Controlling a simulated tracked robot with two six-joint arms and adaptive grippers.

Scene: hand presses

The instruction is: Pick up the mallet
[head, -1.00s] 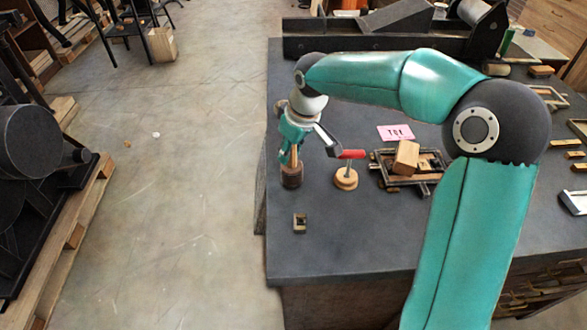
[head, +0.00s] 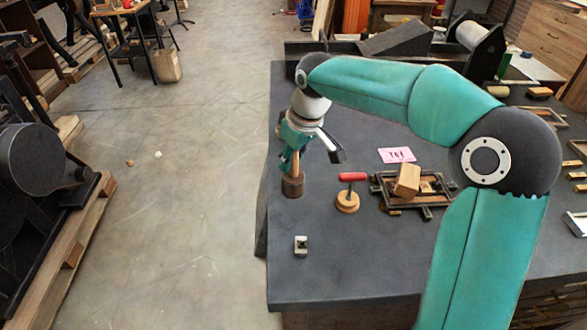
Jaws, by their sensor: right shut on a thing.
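The mallet has a pale wooden handle and a round dark brown head (head: 292,187). It is upright, head down, over the left part of the dark bench top (head: 350,272). My right gripper (head: 291,160) is shut on the mallet's handle from above. The fingers hide much of the handle. The head seems a little above the bench, but the gap is hard to judge. My left gripper is not in view.
A red-handled tool on a round wooden base (head: 347,202) stands right of the mallet. A small metal block (head: 301,246) lies nearer. A pink card (head: 397,155) and a dark frame with a wooden block (head: 407,180) are farther right.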

